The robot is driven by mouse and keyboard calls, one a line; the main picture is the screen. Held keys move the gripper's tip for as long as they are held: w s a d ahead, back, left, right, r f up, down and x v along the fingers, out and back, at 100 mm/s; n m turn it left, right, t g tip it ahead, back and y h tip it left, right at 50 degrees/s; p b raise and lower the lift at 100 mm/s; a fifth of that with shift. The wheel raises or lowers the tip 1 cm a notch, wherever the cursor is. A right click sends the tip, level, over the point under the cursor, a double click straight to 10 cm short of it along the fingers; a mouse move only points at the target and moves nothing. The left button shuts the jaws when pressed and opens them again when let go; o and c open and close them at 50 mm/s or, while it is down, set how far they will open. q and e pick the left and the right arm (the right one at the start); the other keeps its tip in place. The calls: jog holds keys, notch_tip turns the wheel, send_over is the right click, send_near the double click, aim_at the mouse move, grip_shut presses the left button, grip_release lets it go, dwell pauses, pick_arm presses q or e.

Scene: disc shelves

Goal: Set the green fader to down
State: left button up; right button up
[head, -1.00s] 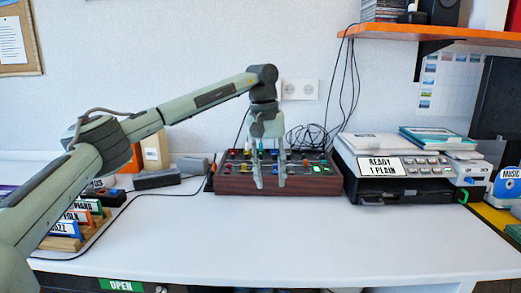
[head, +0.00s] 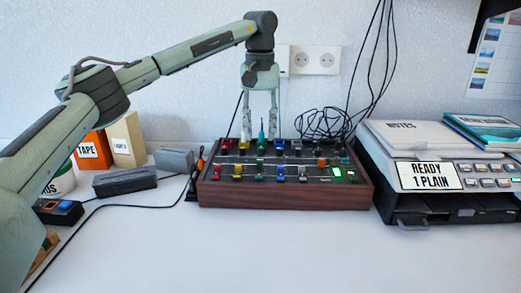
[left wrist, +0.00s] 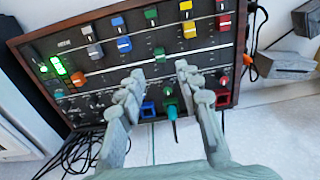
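The mixer panel (head: 285,198) sits on the desk in the head view. Its green fader cap (head: 260,163) stands in the front bank; in the left wrist view, which looks from the back, the green fader (left wrist: 159,54) is set farther toward the back than the blue and yellow caps beside it. My left gripper (head: 260,137) hangs over the back part of the mixer, fingers pointing down. Contact with the panel cannot be told. My right gripper is not in view.
Red (left wrist: 223,22), yellow (left wrist: 190,29) and blue (left wrist: 124,44) faders stand close beside the green one. A printer (head: 430,205) stands to the right. Black cables (head: 325,123) lie behind the mixer. Grey blocks (head: 125,181) lie to the left. The desk in front is clear.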

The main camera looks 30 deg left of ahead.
aim_at(260, 160)
pick_arm(q)
notch_tip(260, 160, down, 8)
jog(key=shift+s+r, duration=0.1)
jog(key=shift+r, duration=0.15)
grip_shut()
dwell(0.5)
